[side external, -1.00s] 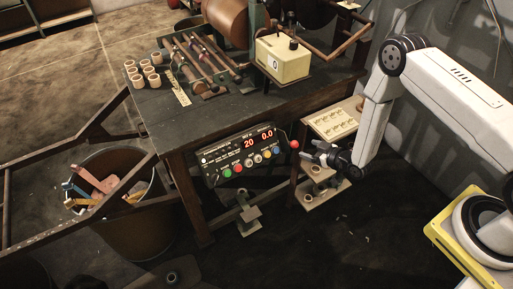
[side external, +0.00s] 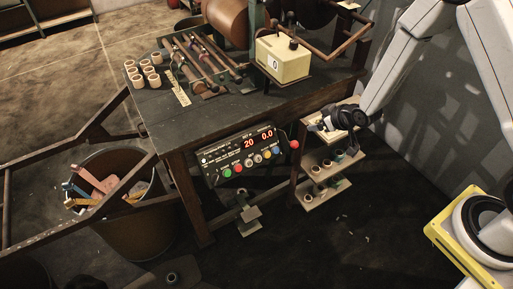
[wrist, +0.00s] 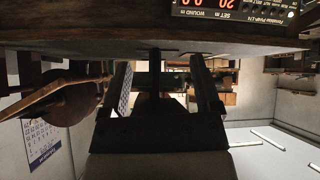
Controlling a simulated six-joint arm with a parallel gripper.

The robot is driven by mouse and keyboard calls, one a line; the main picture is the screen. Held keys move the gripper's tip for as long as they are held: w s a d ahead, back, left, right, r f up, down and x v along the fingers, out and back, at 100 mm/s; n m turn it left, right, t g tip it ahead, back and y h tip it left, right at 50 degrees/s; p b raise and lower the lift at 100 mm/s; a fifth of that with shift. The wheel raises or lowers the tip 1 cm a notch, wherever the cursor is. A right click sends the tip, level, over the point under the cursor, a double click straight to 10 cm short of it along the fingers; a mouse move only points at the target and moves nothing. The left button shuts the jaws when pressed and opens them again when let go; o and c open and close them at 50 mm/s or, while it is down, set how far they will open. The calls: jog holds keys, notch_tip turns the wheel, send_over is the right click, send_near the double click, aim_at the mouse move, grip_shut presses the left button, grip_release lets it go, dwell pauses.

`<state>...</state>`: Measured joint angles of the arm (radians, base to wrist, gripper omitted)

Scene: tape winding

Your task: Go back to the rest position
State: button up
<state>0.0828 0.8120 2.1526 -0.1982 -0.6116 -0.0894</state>
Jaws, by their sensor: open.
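My gripper (side external: 322,124) is in the side external view, at the upper shelf of the small rack right of the table. It hangs in front of the light board on that shelf and hides part of it. In the wrist view my gripper (wrist: 160,80) has its two dark fingers spread apart. I see nothing held between them. From the side I cannot tell how close the fingers are to the board.
The dark table (side external: 225,125) carries several beige rings (side external: 143,72), rods on a rack (side external: 200,62) and a cream box (side external: 283,60). A control panel (side external: 240,153) reads 20 and 0.0. The shelf rack (side external: 328,178) stands right of it. A bin (side external: 135,215) with scraps stands left.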

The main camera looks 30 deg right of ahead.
jog(key=s+a+r+m+g, duration=0.1)
jog(key=s+r+g, duration=0.2)
jog(key=s+r, duration=0.3)
jog(key=s+r+m+g, duration=0.1)
jog(key=s+r+g, duration=0.2)
jog(key=s+r, duration=0.4)
jog(key=s, duration=0.5)
jog(key=shift+a+r+h, duration=0.2)
jog(key=shift+a+h, duration=0.1)
jog(key=shift+a, duration=0.1)
dwell(0.7)
